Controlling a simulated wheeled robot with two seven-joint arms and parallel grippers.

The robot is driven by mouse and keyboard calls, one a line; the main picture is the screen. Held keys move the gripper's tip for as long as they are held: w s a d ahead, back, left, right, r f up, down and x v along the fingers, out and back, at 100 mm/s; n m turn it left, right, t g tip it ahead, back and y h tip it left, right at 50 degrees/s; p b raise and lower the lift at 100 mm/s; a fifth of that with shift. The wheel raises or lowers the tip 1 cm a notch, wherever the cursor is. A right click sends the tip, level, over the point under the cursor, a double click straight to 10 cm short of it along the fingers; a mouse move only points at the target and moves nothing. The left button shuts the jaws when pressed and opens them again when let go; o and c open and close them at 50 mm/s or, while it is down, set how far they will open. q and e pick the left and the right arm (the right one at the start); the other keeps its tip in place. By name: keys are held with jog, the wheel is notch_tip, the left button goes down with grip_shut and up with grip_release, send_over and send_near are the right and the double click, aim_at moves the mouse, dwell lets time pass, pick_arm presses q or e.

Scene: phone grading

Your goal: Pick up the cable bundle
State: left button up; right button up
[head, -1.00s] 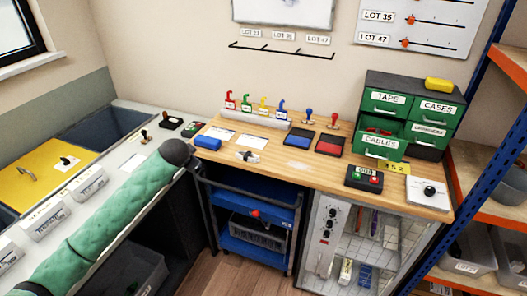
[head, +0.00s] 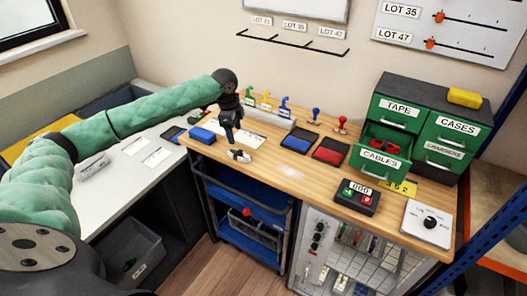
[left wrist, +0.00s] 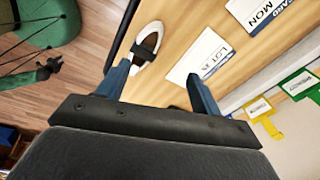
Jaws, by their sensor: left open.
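The cable bundle (head: 238,156) is a small white coil with a dark band around its middle. It lies flat on the wooden worktop near its front left edge. In the left wrist view the bundle (left wrist: 146,48) is near the top, beyond the fingers and nearer the left one. My left gripper (head: 228,132) reaches over the bench, just behind the bundle in the head view. Its two blue fingers (left wrist: 158,72) are apart with nothing between them. My right gripper is not in view.
A blue pad (head: 202,133) lies left of the bundle, and blue and red trays (head: 330,150) to its right. A rack with coloured hooks (head: 268,121) stands behind. The CABLES drawer (head: 383,163) is open. The worktop right of the bundle is clear.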

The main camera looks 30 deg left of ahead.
aim_at(238, 153)
pick_arm(q)
jog(key=shift+s+d+m+g, duration=0.2)
jog(key=shift+d+m+g, duration=0.2)
jog(key=shift+d+m, duration=0.3)
jog(key=shift+s+d+m+h, duration=0.1)
jog(key=shift+s+m+h, duration=0.25)
jog(key=shift+m, duration=0.15)
jog(key=shift+s+a+r+m, duration=0.15)
jog(key=shift+s+a+m, duration=0.2)
jog(key=shift+s+m, duration=0.2)
jog(key=shift+w+m, duration=0.15)
jog(key=shift+m, duration=0.1)
jog(key=shift+w+d+f+p, duration=0.3)
jog(key=shift+d+f+p, duration=0.1)
jog(key=shift+f, duration=0.35)
jog(key=shift+s+f, duration=0.1)
jog(key=shift+f, duration=0.25)
jog(key=shift+s+a+f+p, duration=0.15)
jog(key=shift+f+p, duration=0.2)
notch_tip(238, 153, down, 4)
jog(key=p, duration=0.2)
jog(key=shift+p, duration=0.4)
jog(key=shift+d+f, duration=0.2)
jog(key=shift+f, duration=0.35)
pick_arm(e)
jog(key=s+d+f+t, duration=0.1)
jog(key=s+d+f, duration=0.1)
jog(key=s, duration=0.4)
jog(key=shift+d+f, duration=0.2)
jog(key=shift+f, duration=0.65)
